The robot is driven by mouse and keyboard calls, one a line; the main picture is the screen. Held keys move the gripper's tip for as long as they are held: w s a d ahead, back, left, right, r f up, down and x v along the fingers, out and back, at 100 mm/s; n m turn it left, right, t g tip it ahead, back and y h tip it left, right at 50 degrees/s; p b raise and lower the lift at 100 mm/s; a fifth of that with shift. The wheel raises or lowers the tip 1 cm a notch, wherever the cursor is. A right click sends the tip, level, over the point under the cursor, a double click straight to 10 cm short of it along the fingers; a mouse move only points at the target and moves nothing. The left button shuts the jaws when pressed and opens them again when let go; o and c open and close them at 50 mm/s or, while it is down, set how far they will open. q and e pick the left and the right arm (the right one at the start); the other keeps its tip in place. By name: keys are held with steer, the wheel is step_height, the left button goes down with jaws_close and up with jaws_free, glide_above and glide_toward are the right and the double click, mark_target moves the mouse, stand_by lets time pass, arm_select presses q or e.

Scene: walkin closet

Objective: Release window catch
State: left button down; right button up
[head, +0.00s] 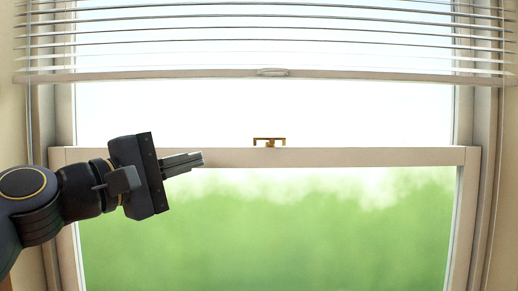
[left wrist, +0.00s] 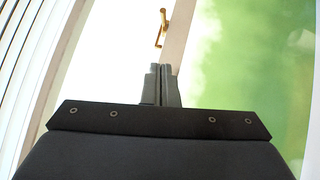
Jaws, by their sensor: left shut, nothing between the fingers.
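The window catch (head: 269,141) is a small brass fitting on top of the white meeting rail (head: 340,157), near the middle of the window. It also shows in the left wrist view, as a brass catch (left wrist: 162,27) at the top centre, beyond the fingertips. My left gripper (head: 202,158) comes in from the left in front of the rail. Its fingers are shut with nothing between them and point right toward the catch, with a clear gap between. In the left wrist view the closed fingers (left wrist: 161,68) point up at the catch. My right gripper is in neither view.
White horizontal blinds (head: 270,40) hang over the upper window, their bottom bar (head: 160,75) well above the catch. Window frame sides stand at the left and right (head: 487,140). Green foliage shows through the lower pane (head: 270,240). The space between gripper and catch looks clear.

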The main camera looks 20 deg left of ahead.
mark_target(271, 142)
arm_select(q)
steer(key=p+x, duration=0.4)
steer(key=x, duration=0.6)
steer(key=shift+w+r, duration=0.1)
steer(key=shift+r, duration=0.05)
steer(key=d+p, duration=0.1)
steer(key=d, duration=0.1)
steer(key=w+d+p, duration=0.1)
steer(key=shift+d+r, duration=0.2)
steer(key=shift+d, duration=0.15)
steer(key=shift+a, duration=0.1)
